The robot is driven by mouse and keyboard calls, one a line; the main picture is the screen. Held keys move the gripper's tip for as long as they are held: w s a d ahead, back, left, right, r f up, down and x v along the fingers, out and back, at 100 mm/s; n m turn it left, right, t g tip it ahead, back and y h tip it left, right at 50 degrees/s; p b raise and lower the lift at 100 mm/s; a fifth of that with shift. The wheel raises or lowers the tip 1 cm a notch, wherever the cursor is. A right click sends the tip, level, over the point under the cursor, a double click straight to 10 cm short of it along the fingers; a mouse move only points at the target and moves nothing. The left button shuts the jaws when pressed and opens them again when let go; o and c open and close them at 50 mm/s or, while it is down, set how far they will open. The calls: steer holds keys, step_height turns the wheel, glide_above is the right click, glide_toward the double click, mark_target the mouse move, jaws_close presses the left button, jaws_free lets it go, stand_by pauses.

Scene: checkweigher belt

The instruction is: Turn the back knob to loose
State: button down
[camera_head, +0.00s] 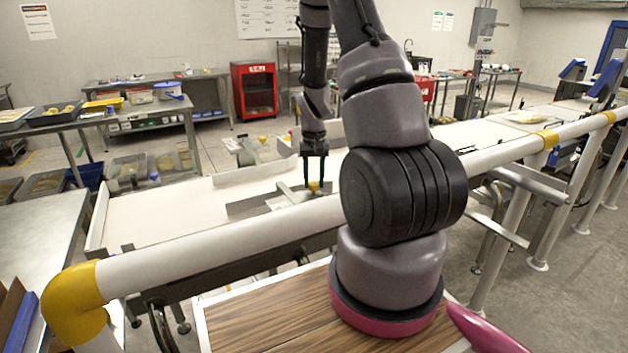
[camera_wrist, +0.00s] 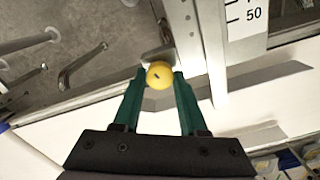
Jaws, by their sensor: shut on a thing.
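A round yellow knob (camera_wrist: 159,75) with a small dark mark on its top sits between the green fingertips of my gripper (camera_wrist: 156,84) in the wrist view. The fingers are shut on its sides. In the head view the knob (camera_head: 314,186) shows below my gripper (camera_head: 314,180), on metal fittings beside the belt (camera_head: 160,215). A second small yellow, knob-like thing (camera_head: 262,139) shows farther back across the belt. I cannot tell its details. Which way the held knob is turned is too small to read.
A white pipe rail (camera_head: 230,225) with yellow joints runs along the near side, under my arm. A scale marked 50 (camera_wrist: 246,18) lies close to the knob in the wrist view. Metal guide plates flank the knob. The left part of the belt is clear.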

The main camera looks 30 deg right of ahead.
mark_target(314, 183)
steer(key=shift+n, duration=1)
steer(key=shift+c, duration=2.2)
jaws_free()
step_height(314, 183, up, 11)
steer(key=shift+f, duration=0.1)
